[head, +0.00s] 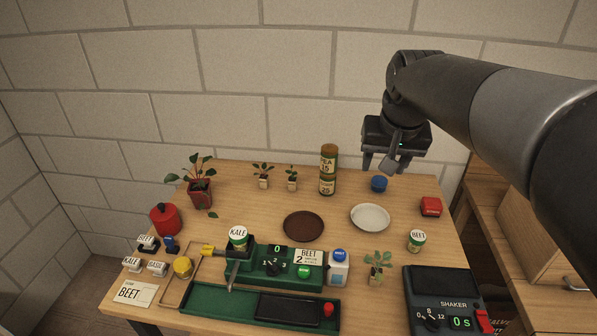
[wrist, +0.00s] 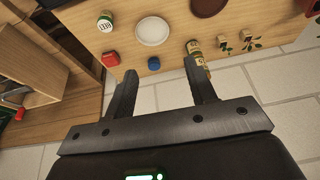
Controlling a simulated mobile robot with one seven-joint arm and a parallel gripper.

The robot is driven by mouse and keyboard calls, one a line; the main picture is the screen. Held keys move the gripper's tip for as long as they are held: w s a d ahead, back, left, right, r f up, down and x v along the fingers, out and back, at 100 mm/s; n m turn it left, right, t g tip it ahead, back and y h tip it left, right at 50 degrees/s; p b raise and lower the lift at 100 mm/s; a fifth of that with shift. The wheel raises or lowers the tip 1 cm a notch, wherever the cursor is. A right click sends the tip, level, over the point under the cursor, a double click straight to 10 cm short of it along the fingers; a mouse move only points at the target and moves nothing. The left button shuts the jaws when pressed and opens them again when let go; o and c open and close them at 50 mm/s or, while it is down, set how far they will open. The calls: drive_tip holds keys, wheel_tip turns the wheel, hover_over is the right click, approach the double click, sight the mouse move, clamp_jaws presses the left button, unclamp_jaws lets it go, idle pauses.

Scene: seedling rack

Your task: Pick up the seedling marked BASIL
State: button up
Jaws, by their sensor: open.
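Two small seedlings in pale blocks, the left seedling (head: 263,178) and the right seedling (head: 292,180), stand at the back of the table. They also show at the upper right of the wrist view, as one seedling (wrist: 223,44) and another (wrist: 248,37). A third leafy seedling (head: 377,262) stands at the front right. I cannot read a mark on any of them. A small white piece reading BASIL (head: 157,268) lies at the front left. My gripper (head: 378,164) is open and empty above the back right of the table, apart from the seedlings.
Stacked seed tins (head: 328,170) stand between the right back seedling and my gripper. A blue lid (head: 379,184), white plate (head: 370,217) and brown plate (head: 303,226) lie nearby. A potted plant (head: 200,190) stands back left. A green machine (head: 270,268) and shaker (head: 445,300) occupy the front.

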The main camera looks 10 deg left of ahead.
drive_tip(key=w+a+f, duration=0.1)
drive_tip(key=w+a, duration=0.4)
drive_tip(key=w, duration=0.4)
drive_tip(key=g, duration=0.2)
hover_over(292, 179)
drive_tip(key=s, duration=0.1)
wheel_tip(292, 179, down, 19)
drive_tip(key=f, duration=0.7)
drive_tip(key=w+f, duration=0.1)
drive_tip(key=f, duration=0.2)
drive_tip(key=shift+w+f, duration=0.1)
drive_tip(key=shift+f, duration=0.3)
drive_tip(key=c, duration=1.1)
